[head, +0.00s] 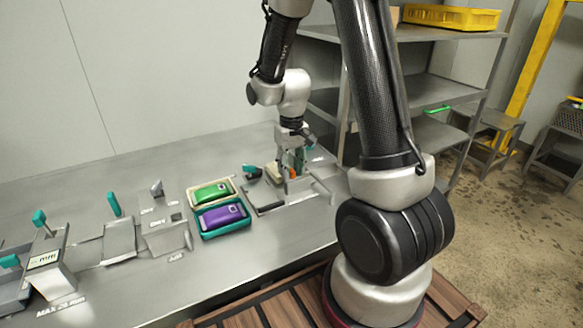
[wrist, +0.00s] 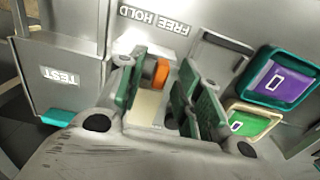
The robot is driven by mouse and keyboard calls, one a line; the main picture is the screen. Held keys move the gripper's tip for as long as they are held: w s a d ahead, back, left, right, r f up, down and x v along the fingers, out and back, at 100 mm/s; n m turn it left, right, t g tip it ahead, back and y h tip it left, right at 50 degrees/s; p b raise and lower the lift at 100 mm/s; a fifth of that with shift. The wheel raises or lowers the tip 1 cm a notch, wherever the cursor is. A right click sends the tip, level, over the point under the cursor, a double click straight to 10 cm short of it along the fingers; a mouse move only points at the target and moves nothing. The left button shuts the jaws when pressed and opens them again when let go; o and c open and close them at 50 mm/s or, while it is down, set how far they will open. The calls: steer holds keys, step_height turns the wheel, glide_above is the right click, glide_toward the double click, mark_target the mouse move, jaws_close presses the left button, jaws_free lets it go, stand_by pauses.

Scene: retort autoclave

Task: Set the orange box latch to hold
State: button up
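The orange latch part (wrist: 161,72) shows between my gripper's green-padded fingers in the wrist view, close beside the left finger. I cannot tell whether they touch. It is a small orange spot in the head view (head: 293,172), partly hidden by the fingers. A pale beige body (wrist: 148,106) lies below the orange part. A label reading FREE HOLD (wrist: 154,20) is upside down on the metal plate beyond it. My gripper (wrist: 164,90) has its fingers apart, pointing down at the latch; it is low over the bench in the head view (head: 293,168).
A green device in a cream tray (head: 212,191) and a purple one in a teal tray (head: 222,217) lie left of my gripper. Teal-handled fixtures (head: 114,204) stand farther left. A TEST plate (wrist: 62,76) is near the latch. Metal shelving (head: 440,88) stands behind.

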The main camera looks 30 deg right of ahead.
steer(key=shift+c, duration=0.4)
jaws_close()
steer(key=shift+d, duration=0.1)
steer(key=d, duration=0.3)
steer(key=shift+d, duration=0.35)
steer(key=shift+o, duration=0.4)
jaws_free()
steer(key=shift+d, duration=0.1)
step_height(320, 180, up, 12)
